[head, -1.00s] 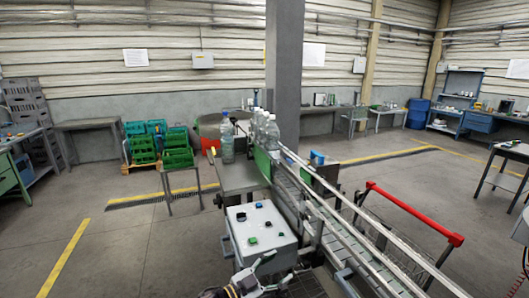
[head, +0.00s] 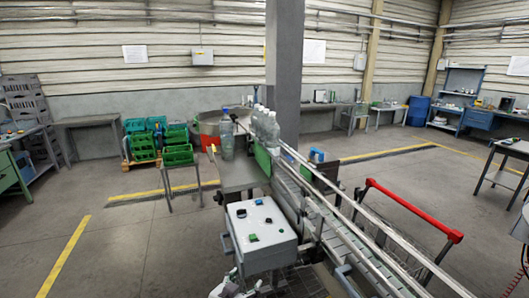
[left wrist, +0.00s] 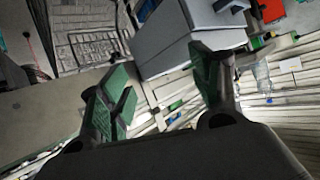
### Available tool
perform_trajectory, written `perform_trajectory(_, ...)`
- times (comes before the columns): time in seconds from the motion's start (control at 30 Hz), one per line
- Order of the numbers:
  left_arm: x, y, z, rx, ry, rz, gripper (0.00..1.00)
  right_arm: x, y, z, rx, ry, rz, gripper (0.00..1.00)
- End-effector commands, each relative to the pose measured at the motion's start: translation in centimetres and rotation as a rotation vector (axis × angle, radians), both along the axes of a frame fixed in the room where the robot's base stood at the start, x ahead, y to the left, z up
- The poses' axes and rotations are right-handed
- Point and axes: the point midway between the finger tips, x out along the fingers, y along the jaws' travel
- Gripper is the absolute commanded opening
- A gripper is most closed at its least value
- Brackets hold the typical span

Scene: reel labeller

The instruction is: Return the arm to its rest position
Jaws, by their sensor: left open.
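My left gripper (head: 236,274) shows only in part at the bottom edge of the head view, just below and left of the control box (head: 262,222). In the left wrist view its two fingers (left wrist: 165,88) stand apart with green pads, and nothing is between them. The grey control box (left wrist: 180,32) appears beyond the fingertips there, apart from them. My right gripper is not seen.
The conveyor (head: 350,240) with its rails runs to the lower right. Clear bottles (head: 266,128) stand at its far end, and another bottle (head: 227,138) stands on the metal table. A red-barred trolley (head: 415,212) stands to the right.

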Motion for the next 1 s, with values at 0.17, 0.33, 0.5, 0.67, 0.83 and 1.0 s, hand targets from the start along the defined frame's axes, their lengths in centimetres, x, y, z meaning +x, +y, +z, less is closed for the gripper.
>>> perform_trajectory(0.17,-2.7,3.3,-1.8,0.027,0.143,0.085,0.63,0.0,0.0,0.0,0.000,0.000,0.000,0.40)
perform_trajectory(0.33,-5.9,6.5,-3.6,0.061,0.286,0.154,0.63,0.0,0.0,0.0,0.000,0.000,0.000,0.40)
perform_trajectory(0.5,-9.8,9.8,-5.2,0.092,0.437,0.215,0.63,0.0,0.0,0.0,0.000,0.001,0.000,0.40)
perform_trajectory(0.67,-13.2,12.1,-6.3,0.117,0.556,0.254,0.63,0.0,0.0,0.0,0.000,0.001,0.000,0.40)
perform_trajectory(0.83,-15.8,13.6,-6.8,0.133,0.639,0.277,0.63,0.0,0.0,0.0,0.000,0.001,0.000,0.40)
perform_trajectory(1.0,-17.8,14.7,-7.1,0.145,0.704,0.293,0.63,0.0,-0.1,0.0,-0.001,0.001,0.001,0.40)
